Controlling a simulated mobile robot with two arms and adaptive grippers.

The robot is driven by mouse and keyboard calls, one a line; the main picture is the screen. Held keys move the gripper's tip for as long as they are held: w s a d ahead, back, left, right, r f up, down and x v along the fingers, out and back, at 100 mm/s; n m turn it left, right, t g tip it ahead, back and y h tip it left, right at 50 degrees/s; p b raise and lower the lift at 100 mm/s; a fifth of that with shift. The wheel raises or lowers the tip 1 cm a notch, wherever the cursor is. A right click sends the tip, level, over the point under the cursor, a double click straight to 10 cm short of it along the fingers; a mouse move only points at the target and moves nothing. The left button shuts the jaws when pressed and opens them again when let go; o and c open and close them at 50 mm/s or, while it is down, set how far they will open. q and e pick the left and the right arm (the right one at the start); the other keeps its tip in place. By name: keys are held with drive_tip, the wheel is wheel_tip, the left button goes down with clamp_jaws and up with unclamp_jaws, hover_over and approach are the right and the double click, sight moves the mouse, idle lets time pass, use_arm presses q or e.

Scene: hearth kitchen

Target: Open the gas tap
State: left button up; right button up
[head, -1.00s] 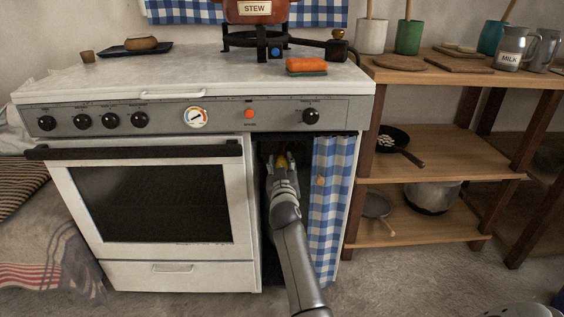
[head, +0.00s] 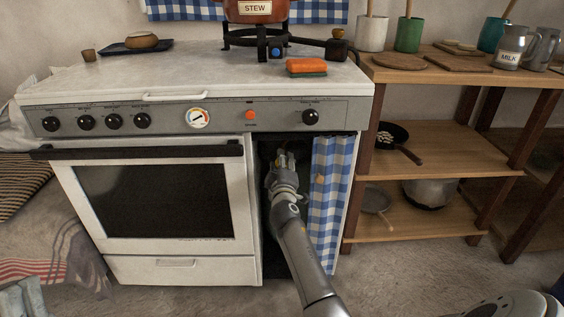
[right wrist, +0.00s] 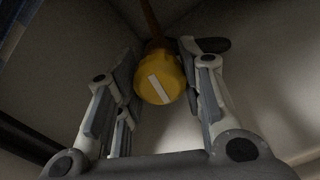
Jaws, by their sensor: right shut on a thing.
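The gas tap (right wrist: 160,77) shows in the right wrist view as a round yellow knob with a slanted white bar on its face. A brown pipe rises behind it. My right gripper (right wrist: 157,84) has its fingers on both sides of the knob and is shut on it. In the head view my right gripper (head: 284,160) reaches into the dark opening beside the oven, and its fingers hide the tap there. Part of my left gripper (head: 22,298) shows at the bottom left corner; its jaw state is unclear.
A blue checked curtain (head: 331,200) hangs just right of my right arm. The oven door (head: 150,205) is close on the left. A sponge (head: 306,66) lies on the stove top (head: 120,76). A wooden shelf (head: 440,153) stands to the right.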

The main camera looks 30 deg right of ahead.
use_arm(q)
drive_tip(key=shift+w+d+f+g+y, duration=0.15)
drive_tip(key=shift+w+f+g+y, duration=0.25)
drive_tip(key=shift+w+f+g, duration=0.55)
use_arm(e)
drive_tip(key=shift+n, duration=1.1)
use_arm(q)
drive_tip(key=shift+w+r+t, duration=0.1)
drive_tip(key=shift+w+t, duration=0.05)
drive_tip(key=shift+t, duration=0.1)
use_arm(e)
drive_tip(key=o, duration=1)
drive_tip(key=shift+o, duration=0.2)
drive_tip(key=shift+a, duration=0.1)
drive_tip(key=v, duration=1.2)
